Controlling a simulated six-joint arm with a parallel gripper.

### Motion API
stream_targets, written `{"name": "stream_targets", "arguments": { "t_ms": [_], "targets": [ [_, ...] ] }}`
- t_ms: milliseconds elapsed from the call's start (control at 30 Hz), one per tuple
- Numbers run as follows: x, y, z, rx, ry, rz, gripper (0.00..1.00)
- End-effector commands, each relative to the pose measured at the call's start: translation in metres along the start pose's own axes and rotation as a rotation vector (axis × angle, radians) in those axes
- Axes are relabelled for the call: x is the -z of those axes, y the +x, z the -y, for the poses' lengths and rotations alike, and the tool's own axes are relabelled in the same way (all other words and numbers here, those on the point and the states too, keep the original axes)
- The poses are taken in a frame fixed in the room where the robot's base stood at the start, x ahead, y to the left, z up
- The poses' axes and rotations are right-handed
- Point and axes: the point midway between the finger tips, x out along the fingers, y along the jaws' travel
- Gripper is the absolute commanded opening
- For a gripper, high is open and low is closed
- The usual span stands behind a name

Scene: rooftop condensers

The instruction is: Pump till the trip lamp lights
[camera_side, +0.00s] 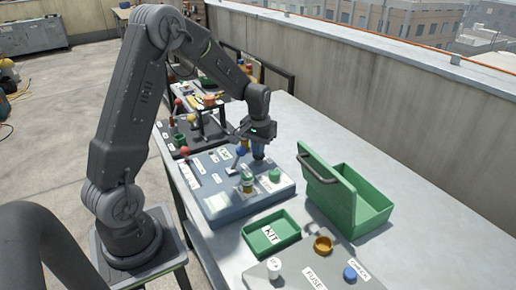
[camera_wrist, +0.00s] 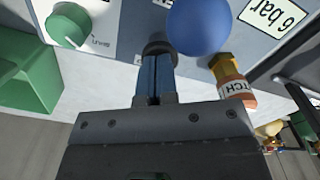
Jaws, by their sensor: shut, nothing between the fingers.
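My gripper (camera_side: 258,154) points down over the blue-grey panel box (camera_side: 226,207), with its blue fingers shut and empty. In the wrist view the closed fingertips (camera_wrist: 156,58) are at a dark round part (camera_wrist: 158,45); I cannot tell whether they touch it. A blue ball (camera_wrist: 198,25) is just beside them, and it also shows in the side view (camera_side: 241,151). A green knob (camera_wrist: 68,25) is on the panel, also in the side view (camera_side: 275,176). A label reads "6 bar" (camera_wrist: 274,14). I cannot make out which part is the trip lamp or whether it is lit.
A fuse panel (camera_side: 335,270) is in front. An orange part with a white label (camera_wrist: 232,88) is close to the fingers. More devices crowd the bench behind.

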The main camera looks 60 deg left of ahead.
Motion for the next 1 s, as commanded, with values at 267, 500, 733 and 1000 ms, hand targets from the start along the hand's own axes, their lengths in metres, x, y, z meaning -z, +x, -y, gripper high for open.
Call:
{"name": "stream_targets", "arguments": {
  "t_ms": [267, 500, 733, 1000],
  "targets": [
    [0.000, -0.008, 0.000, 0.000, 0.000, 0.000, 0.00],
    [0.000, -0.024, 0.000, 0.000, 0.000, 0.000, 0.00],
    [0.000, -0.039, 0.000, 0.000, 0.000, -0.001, 0.00],
    [0.000, -0.043, 0.000, 0.000, 0.000, 0.001, 0.00]
  ]
}}
